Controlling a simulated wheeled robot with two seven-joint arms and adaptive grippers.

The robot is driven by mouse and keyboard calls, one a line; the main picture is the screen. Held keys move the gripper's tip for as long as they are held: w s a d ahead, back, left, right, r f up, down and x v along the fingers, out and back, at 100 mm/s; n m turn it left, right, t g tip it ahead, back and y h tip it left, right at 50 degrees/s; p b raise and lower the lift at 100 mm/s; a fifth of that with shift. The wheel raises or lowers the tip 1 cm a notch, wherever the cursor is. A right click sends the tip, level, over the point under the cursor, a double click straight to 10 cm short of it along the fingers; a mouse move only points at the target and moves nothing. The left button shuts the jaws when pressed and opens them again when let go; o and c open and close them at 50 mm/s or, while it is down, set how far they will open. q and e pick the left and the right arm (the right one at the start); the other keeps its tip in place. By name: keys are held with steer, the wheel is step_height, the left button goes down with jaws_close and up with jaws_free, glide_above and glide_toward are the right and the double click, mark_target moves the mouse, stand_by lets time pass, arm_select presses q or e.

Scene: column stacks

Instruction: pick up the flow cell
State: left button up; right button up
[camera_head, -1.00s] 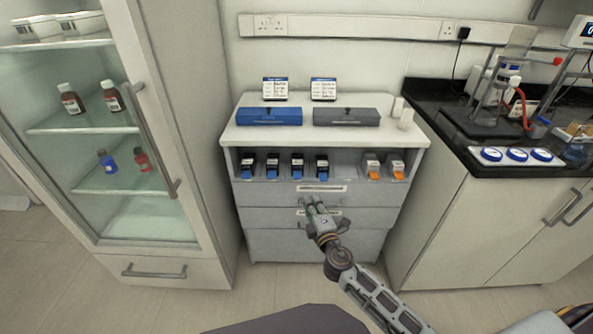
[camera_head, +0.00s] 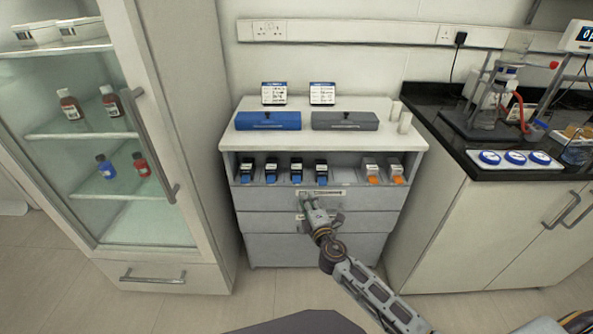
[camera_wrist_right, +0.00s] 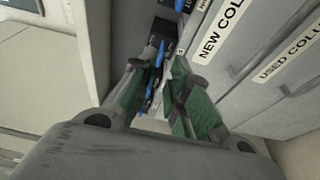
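My right gripper (camera_head: 308,203) is in front of the upper drawer of the white cabinet, below its open shelf. In the right wrist view its green-padded fingers (camera_wrist_right: 160,68) are apart, with nothing held between them. Several black cartridges with blue ends (camera_head: 297,170) stand in a row on the left of the shelf; parts of them show beyond the fingertips in the wrist view (camera_wrist_right: 160,55). Two white cartridges with orange ends (camera_head: 371,170) stand on the right. I cannot tell which thing is the flow cell. My left gripper is out of view.
Blue (camera_head: 268,121) and grey (camera_head: 345,121) cases lie on the cabinet top (camera_head: 240,137). A glass-door fridge (camera_head: 172,120) stands left. A black bench (camera_head: 470,155) with glassware stands right. The floor in front is partly clear.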

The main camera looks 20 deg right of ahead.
glide_toward(297, 172)
steer(key=shift+w+a+f, duration=0.1)
steer(key=shift+w+f, duration=0.35)
steer(key=shift+f, duration=0.35)
steer(key=shift+w, duration=0.1)
steer(key=shift+w+f+b, duration=0.15)
steer(key=shift+w+b, duration=0.25)
steer(key=shift+w, duration=2.15)
jaws_close()
